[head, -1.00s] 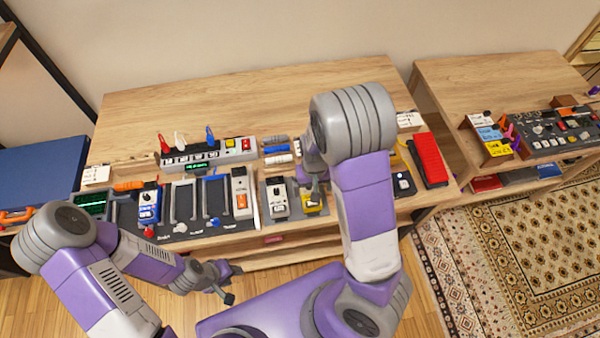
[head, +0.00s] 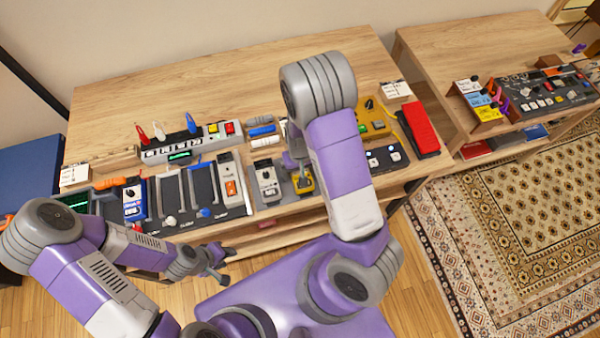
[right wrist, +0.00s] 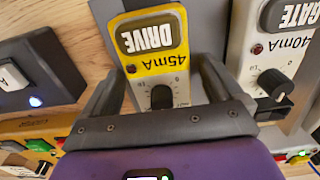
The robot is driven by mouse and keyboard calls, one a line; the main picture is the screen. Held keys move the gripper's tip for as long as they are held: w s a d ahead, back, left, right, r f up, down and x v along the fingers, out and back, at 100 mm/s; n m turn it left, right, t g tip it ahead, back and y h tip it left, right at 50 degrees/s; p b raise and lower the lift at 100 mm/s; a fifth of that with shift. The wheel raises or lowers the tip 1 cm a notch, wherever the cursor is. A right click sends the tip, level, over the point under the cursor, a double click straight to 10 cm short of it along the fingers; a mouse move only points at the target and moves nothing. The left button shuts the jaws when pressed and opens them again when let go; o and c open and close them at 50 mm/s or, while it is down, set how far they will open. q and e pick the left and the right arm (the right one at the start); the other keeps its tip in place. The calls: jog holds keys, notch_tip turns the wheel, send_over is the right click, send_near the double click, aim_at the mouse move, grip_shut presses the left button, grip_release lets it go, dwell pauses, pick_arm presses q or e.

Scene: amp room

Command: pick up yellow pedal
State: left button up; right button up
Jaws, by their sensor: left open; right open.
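The yellow pedal (head: 302,181), labelled DRIVE, sits on a grey board on the wooden desk, partly hidden by my right arm in the head view. In the right wrist view the yellow pedal (right wrist: 150,50) lies between the two open fingers of my right gripper (right wrist: 152,85), one finger on each side of it. I cannot tell whether the fingers touch it. In the head view my right gripper (head: 298,178) is mostly hidden behind its own arm. My left gripper (head: 218,265) is open and empty in front of the desk.
A white GATE pedal (right wrist: 275,60) stands close beside the yellow one; it also shows in the head view (head: 267,182). A dark switch box (right wrist: 35,75) is on the other side. A red pedal (head: 420,129) is farther right. The desk's back is clear.

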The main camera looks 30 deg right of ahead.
jog(key=shift+c, duration=0.2)
jog(key=shift+w, duration=0.1)
jog(key=c, duration=1.3)
